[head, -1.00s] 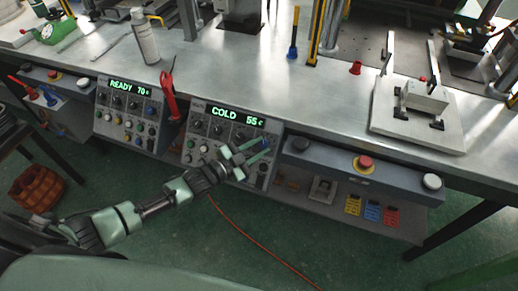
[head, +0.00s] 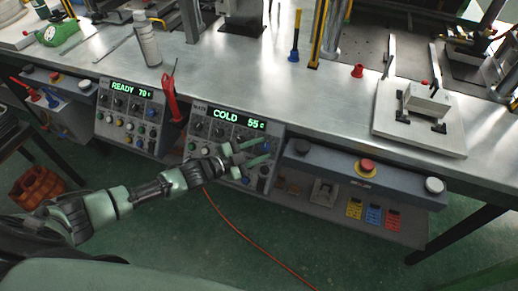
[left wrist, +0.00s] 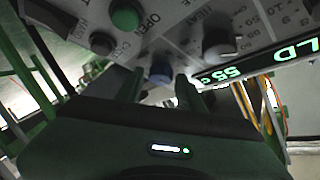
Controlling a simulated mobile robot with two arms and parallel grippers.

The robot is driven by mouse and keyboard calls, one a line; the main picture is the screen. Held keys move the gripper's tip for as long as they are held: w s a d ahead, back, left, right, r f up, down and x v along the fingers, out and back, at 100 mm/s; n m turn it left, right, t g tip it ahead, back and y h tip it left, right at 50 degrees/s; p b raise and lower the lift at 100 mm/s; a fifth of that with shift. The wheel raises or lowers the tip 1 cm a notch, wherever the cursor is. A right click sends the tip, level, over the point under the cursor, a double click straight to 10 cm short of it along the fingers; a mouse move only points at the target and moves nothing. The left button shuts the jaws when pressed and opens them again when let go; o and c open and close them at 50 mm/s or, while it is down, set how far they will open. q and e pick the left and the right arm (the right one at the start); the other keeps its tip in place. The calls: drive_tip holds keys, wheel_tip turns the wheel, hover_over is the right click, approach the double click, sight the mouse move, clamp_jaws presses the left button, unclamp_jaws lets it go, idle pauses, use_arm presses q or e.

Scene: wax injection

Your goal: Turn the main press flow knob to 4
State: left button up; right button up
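The control panel (head: 197,151) reading COLD 55 is on the bench front, with rows of knobs and buttons. My left gripper (head: 266,153) is in front of its right half, fingers apart and empty, covering some controls. In the left wrist view, the gripper (left wrist: 160,88) has its two fingertips on either side of a blue button (left wrist: 160,74); contact cannot be told. A green button (left wrist: 125,15) and dark knobs (left wrist: 218,43) show beyond, near the words OPEN and HEAT. I cannot read which knob is the main press flow knob. My right gripper is not in view.
A second panel (head: 131,113) reading READY is to the left, with a red-handled tool (head: 170,98) between the panels. A grey box with a red button (head: 367,167) is to the right. An orange cable (head: 245,238) lies on the open floor.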

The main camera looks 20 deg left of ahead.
use_arm(q)
drive_tip(key=shift+o, duration=0.2)
drive_tip(key=v, duration=0.7)
drive_tip(key=shift+s+a, duration=0.2)
drive_tip(key=shift+s, duration=0.1)
drive_tip(key=shift+r, duration=0.15)
